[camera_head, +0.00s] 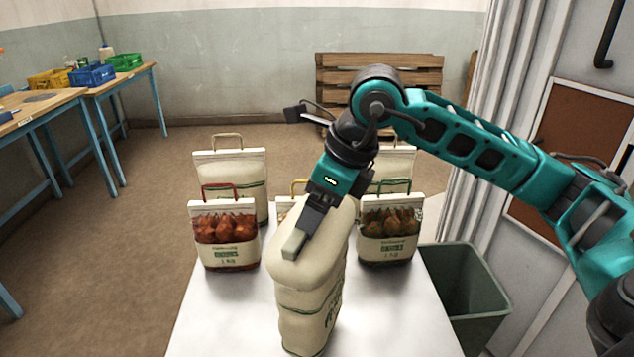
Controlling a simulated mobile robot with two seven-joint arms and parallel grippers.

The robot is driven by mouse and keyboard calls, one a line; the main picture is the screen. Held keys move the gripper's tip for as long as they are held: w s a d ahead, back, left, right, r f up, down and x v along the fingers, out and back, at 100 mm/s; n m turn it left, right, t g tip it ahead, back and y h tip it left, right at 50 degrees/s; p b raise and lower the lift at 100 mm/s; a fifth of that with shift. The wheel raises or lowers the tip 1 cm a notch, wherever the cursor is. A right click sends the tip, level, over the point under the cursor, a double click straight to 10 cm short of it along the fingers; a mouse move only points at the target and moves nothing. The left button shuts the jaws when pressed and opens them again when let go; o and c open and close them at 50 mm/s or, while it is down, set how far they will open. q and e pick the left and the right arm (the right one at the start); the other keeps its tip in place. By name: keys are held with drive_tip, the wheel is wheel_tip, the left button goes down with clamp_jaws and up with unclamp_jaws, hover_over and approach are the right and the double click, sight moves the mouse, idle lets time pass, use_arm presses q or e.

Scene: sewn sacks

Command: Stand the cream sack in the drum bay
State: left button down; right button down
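A large cream sack (308,300) with green lettering stands at the front middle of the white table (400,310), leaning slightly. My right gripper (295,243) reaches in from the right and points down at the sack's top, overlapping it. Its fingers are seen edge-on, so I cannot tell whether they are open or closed on the sack. No handle shows on this sack. Another large cream sack (257,178) with a tan handle stands at the back left, and a similar one (392,168) at the back right. My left gripper is not in view. I cannot make out a drum bay.
A red-handled sack (226,236) and a dark-handled sack (388,230) with pictured fronts flank the front sack. A yellow-handled sack (286,206) is mostly hidden behind it. A grey-green bin (470,290) stands right of the table. Wooden pallets (400,75) lean on the back wall.

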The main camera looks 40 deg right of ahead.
sight(319, 230)
drive_tip(key=shift+w+f, duration=0.1)
drive_tip(key=shift+f, duration=2)
unclamp_jaws()
drive_tip(key=shift+f, duration=0.2)
drive_tip(key=v, duration=1.2)
drive_tip(key=shift+s, duration=0.2)
